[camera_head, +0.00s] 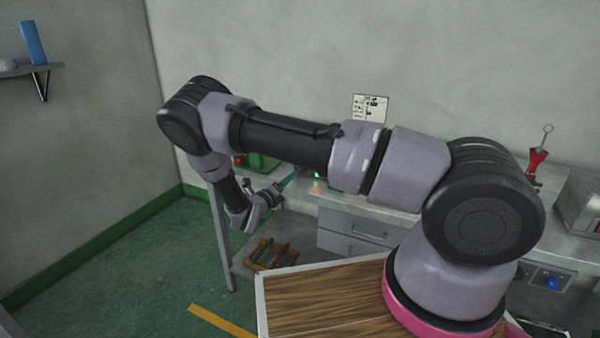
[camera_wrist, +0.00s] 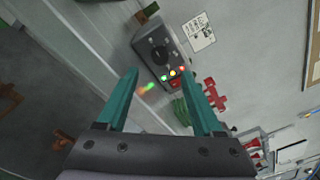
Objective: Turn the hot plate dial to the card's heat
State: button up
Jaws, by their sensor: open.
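A grey boxy unit (camera_wrist: 152,50) with a dark round face and green, yellow and red lights shows beyond my fingertips in the wrist view. It looks like the hot plate, but I cannot read any dial marking. The card (camera_wrist: 199,31) with dark print is on the wall beside it; it also shows in the head view (camera_head: 370,108), too small to read. My gripper (camera_wrist: 161,76) is open, its two teal fingers apart with nothing between them, short of the unit. In the head view my gripper (camera_head: 289,181) is by the bench's left part, and my arm hides much of the bench.
The metal bench (camera_head: 400,214) runs along the wall, with a drawer (camera_head: 355,230) below. A red item (camera_head: 537,158) stands at its right. In the wrist view a red cross-shaped handle (camera_wrist: 215,95) and a green ribbed thing (camera_wrist: 181,108) are close to my right finger.

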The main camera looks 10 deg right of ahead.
jog(key=x, duration=0.8)
jog(key=shift+d, duration=0.1)
grip_shut()
